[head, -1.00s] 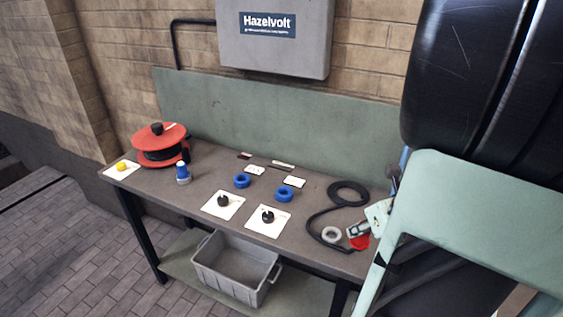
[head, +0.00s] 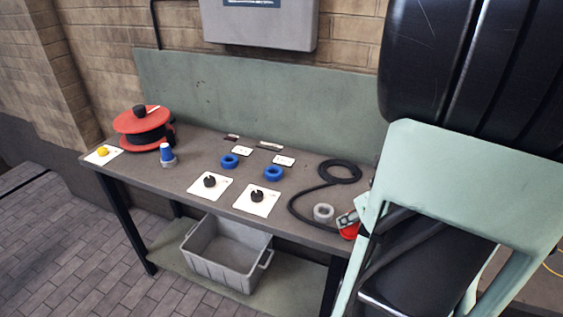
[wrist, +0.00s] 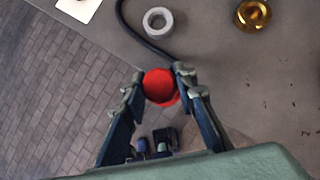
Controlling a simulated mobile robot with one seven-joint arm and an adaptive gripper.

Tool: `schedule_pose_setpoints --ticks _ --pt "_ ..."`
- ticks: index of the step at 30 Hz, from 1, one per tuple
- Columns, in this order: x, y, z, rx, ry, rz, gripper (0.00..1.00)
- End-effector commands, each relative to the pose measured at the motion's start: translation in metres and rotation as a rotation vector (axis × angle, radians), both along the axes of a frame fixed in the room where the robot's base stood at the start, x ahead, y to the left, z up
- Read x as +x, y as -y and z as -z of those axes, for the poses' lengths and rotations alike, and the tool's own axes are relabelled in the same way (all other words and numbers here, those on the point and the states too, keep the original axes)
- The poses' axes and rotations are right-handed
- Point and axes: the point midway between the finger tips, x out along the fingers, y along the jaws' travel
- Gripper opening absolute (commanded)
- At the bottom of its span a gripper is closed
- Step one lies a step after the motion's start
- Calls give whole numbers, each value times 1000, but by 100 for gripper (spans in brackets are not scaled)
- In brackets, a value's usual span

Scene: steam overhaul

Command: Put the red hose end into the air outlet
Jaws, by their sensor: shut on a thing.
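My gripper (wrist: 160,80) is shut on the red hose end (wrist: 160,90), which sits between both fingertips in the wrist view. In the head view the red hose end (head: 348,231) shows at the bench's front right, partly hidden by my gripper and arm. The black hose (head: 300,205) lies in a loop on the bench and runs to the red end; it also shows in the wrist view (wrist: 128,27). A brass round fitting (wrist: 252,14) is on the bench at the top right of the wrist view. I cannot tell whether it is the air outlet.
A grey ring (head: 323,212) lies beside the hose. Two blue rings (head: 230,161), black knobs on white plates (head: 257,199), a red reel (head: 143,128) and a blue-and-grey piece (head: 167,156) are further left. A grey crate (head: 222,262) stands on the lower shelf.

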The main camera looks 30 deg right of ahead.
Motion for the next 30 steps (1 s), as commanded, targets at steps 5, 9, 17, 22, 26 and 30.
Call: schedule_pose_setpoints --ticks 5,9,17,22,26,30 --pt "9 20 0 -1 -1 1 0" --pt "16 35 0 0 -1 1 0" --pt "29 64 0 -1 0 1 0" --pt "37 82 -1 0 0 1 0" --pt "43 96 -1 -1 0 2 0" --pt "47 105 -1 -1 1 1 0"
